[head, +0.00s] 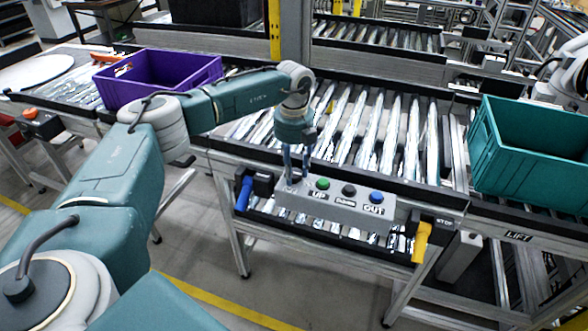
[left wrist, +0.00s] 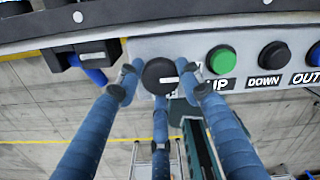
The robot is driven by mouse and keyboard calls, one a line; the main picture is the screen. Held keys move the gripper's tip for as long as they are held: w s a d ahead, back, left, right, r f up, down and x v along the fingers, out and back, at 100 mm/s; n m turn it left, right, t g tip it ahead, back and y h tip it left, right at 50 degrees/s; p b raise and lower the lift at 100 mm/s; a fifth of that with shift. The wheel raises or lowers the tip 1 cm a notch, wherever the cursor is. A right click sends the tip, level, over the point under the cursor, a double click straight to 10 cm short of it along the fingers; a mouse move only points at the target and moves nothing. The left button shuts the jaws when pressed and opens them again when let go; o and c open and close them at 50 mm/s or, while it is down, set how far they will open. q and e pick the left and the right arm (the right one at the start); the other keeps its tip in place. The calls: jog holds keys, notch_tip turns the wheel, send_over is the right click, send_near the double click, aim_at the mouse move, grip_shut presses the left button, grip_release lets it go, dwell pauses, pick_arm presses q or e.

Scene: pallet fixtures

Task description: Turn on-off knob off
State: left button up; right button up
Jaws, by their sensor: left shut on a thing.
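The on-off knob (left wrist: 160,75) is a round black dial with a white line pointing right in the left wrist view. It sits at the left end of a grey control box (head: 330,209), beside a green UP button (left wrist: 221,59). My left gripper (head: 293,176) reaches down to that end of the box and hides the knob in the head view. In the left wrist view, the blue fingers of my left gripper (left wrist: 157,82) are closed around the knob from several sides. My right gripper is not in view.
Black DOWN (head: 349,190) and blue OUT (head: 376,197) buttons sit right of the green one. A blue handle (head: 244,193) and a yellow handle (head: 421,243) flank the box. A purple crate (head: 185,76) and a teal crate (head: 530,160) stand on the conveyors.

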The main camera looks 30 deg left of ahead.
pick_arm(q)
jog(key=shift+m, duration=0.6)
jog(key=m, duration=0.3)
jog(key=shift+w, duration=0.1)
jog(key=m, duration=0.4)
jog(key=shift+r+m+b, duration=0.1)
jog(key=shift+m+b, duration=0.3)
jog(key=m, duration=0.4)
jog(key=shift+d+m+b, duration=0.1)
jog(key=shift+m+b, duration=0.35)
jog(key=shift+m, duration=1.95)
jog(key=o, duration=1.1)
